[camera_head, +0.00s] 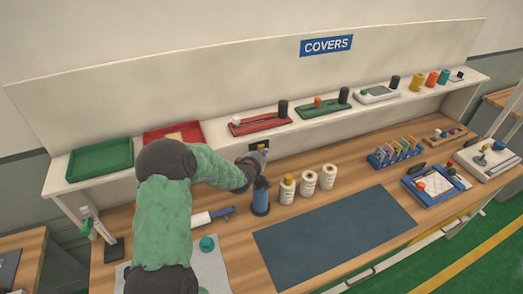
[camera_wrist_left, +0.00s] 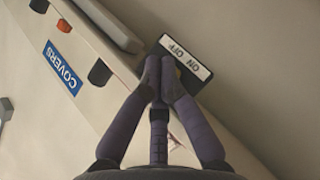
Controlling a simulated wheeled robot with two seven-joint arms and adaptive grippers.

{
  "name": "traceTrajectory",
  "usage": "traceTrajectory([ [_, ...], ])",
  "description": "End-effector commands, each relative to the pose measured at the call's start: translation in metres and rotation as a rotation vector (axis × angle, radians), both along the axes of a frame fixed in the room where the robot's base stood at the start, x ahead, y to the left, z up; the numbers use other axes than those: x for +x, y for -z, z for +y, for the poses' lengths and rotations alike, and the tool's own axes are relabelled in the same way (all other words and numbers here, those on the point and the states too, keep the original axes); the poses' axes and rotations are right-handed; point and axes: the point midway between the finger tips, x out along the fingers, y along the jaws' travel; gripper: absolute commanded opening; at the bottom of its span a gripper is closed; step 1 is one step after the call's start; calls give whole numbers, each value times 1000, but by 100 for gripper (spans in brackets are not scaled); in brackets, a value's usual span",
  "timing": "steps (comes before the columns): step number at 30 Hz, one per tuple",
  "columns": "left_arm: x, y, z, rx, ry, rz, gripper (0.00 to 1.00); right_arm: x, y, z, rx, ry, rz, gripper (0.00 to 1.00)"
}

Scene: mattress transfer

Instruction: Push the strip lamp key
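The strip lamp key is on a small dark panel with a white ON OFF label (camera_wrist_left: 186,57) in the left wrist view. In the head view the small dark panel (camera_head: 253,147) sits under the shelf, at the back of the bench, and is partly covered. My left gripper (camera_head: 255,160) reaches to it from the left. In the left wrist view my left gripper (camera_wrist_left: 160,74) has its fingertips together, with nothing seen between them. The tips overlap the panel's left end, beside the label. I cannot tell whether they touch it, and they hide part of it. My right gripper is not in view.
A dark blue bottle (camera_head: 261,196) stands just below my left gripper, with white bottles (camera_head: 308,183) to its right. The shelf above holds a green tray (camera_head: 100,159), a red tray (camera_head: 165,135) and several small fixtures. A dark mat (camera_head: 335,236) lies bare on the bench.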

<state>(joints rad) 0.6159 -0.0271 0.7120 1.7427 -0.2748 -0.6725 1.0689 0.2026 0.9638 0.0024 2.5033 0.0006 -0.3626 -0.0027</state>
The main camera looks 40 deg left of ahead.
Motion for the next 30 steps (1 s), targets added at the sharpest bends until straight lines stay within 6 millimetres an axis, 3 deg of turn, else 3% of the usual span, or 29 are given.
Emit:
traceTrajectory([
  [13,-3,1,-7,-2,0,1,0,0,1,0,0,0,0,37],
  [30,-25,0,-50,-2,1,0,0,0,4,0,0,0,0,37],
])
